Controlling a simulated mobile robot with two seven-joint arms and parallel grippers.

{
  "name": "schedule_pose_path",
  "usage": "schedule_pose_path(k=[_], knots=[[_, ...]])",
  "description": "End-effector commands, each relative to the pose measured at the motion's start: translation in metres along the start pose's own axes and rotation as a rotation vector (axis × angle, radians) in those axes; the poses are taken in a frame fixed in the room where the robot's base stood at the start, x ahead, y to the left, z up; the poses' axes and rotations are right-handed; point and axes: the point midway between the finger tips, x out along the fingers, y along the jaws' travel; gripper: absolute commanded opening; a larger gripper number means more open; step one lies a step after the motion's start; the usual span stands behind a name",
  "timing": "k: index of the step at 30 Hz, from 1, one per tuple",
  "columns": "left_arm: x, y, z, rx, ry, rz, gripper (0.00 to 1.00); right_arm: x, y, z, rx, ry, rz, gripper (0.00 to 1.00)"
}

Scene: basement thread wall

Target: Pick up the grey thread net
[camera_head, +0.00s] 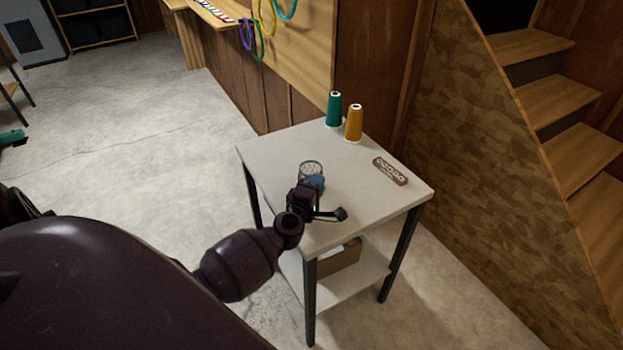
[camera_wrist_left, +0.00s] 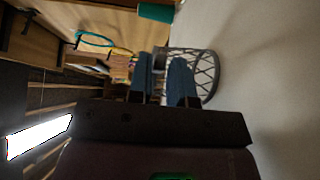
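The grey thread net (camera_head: 311,168) is a small open-mesh cylinder standing on the pale table. It also shows in the left wrist view (camera_wrist_left: 207,72), just beyond the fingers. My left gripper (camera_head: 315,182) is at the near side of the net, with its blue fingertips overlapping the net's lower part in the head view. In the left wrist view, the two blue fingers (camera_wrist_left: 160,82) stand apart with a narrow gap, and one covers part of the mesh. I cannot tell whether they touch it. My right gripper is not in view.
The table (camera_head: 272,150) also holds a green thread cone (camera_head: 334,110), an orange cone (camera_head: 353,124) and a small brown holed block (camera_head: 390,171). A cardboard box (camera_head: 338,260) sits on the lower shelf. Wooden stairs (camera_head: 560,100) rise at right.

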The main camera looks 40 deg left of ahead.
Motion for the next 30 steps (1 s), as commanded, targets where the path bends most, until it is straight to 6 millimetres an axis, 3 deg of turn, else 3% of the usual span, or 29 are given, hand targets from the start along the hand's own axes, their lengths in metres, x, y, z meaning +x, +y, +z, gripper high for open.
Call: schedule_pose_path(k=[2, 6, 20, 30], knots=[[0.0, 0.0, 0.0, 0.0, 0.0, 0.0, 0.19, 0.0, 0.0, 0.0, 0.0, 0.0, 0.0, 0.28], [0.0, 0.0, 0.0, 0.0, 0.0, 0.001, 0.0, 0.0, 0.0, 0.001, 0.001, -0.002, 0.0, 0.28], [0.0, 0.005, 0.0, 0.0, 0.0, 0.003, 0.0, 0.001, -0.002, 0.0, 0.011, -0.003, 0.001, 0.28], [0.001, 0.056, 0.0, -0.002, 0.0, 0.009, 0.0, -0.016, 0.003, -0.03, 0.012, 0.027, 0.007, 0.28]])
